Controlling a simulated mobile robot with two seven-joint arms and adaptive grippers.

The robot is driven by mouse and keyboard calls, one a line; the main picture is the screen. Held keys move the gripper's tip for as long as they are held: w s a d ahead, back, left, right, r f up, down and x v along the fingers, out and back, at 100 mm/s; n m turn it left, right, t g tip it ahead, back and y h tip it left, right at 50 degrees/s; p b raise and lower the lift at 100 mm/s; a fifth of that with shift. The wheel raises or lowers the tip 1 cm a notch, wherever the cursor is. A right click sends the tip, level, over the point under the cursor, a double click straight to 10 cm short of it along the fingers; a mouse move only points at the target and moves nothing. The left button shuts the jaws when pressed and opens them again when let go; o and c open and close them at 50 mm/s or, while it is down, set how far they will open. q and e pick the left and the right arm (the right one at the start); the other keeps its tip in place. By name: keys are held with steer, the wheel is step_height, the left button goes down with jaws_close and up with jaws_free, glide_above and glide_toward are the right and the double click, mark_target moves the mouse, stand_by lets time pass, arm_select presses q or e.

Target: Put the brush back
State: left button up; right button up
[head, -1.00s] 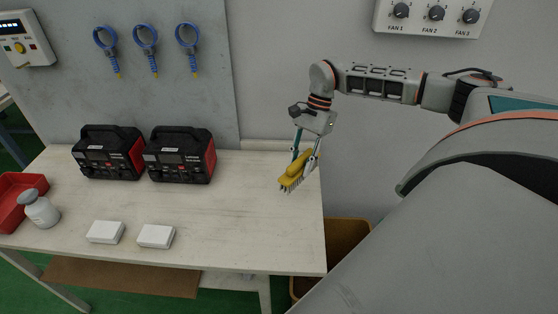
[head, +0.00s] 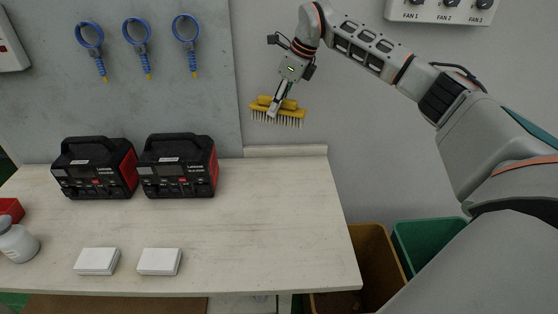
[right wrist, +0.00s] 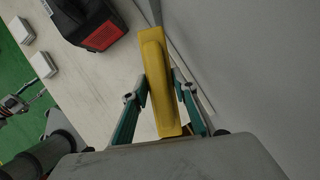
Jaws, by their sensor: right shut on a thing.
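The yellow brush (head: 293,113) with dark bristles is in my right gripper (head: 275,106), in the air above the back right of the table, in front of the wall. Its bristles point down and its long side runs left to right in the head view. In the right wrist view the brush's yellow back (right wrist: 153,62) lies between the two teal-sided fingers, which are shut on it.
A pale raised strip (head: 285,151) lies along the table's back right edge below the brush. Two black-and-red power units (head: 178,166) stand to its left. Two white boxes (head: 160,262) lie in front. Blue loops (head: 186,30) hang on the grey panel. The table's right part is clear.

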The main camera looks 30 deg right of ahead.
step_height(320, 180, down, 17)
steer(key=shift+f+b, duration=0.15)
steer(key=shift+b, duration=0.85)
steer(key=shift+f, duration=0.25)
steer(key=shift+r, duration=0.1)
steer(key=o, duration=0.9)
steer(key=shift+f, duration=0.2)
